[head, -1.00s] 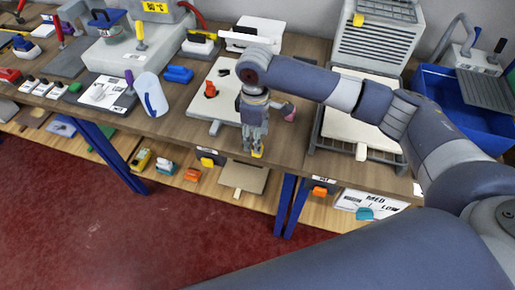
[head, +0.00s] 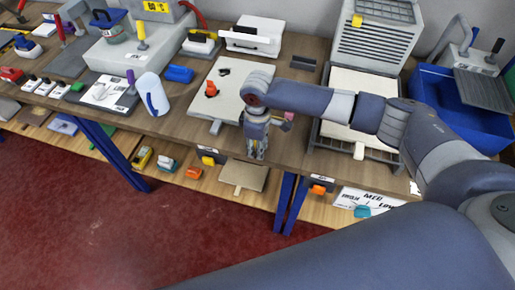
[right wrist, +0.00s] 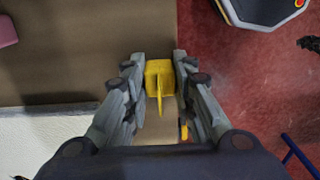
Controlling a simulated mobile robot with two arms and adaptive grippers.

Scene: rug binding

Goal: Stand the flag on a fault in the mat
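The pale mat (head: 200,112) lies on the table with a dark fault (head: 224,72) near its back edge. An orange flag (head: 211,88) stands on the mat. My right gripper (head: 254,153) points down near the table's front edge, to the right of the mat's front corner. In the right wrist view its fingers (right wrist: 158,75) are closed on the sides of a yellow flag (right wrist: 160,78). The mat's edge (right wrist: 45,140) shows at lower left there, apart from the flag. My right arm hides part of the mat's right side. My left gripper is not in view.
A white roll (head: 152,94) and a blue block (head: 179,74) stand left of the mat. A pink piece (head: 287,121) lies beside my gripper. A rack with a pale board (head: 345,132) is to the right. A shelf (head: 225,185) runs below the table.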

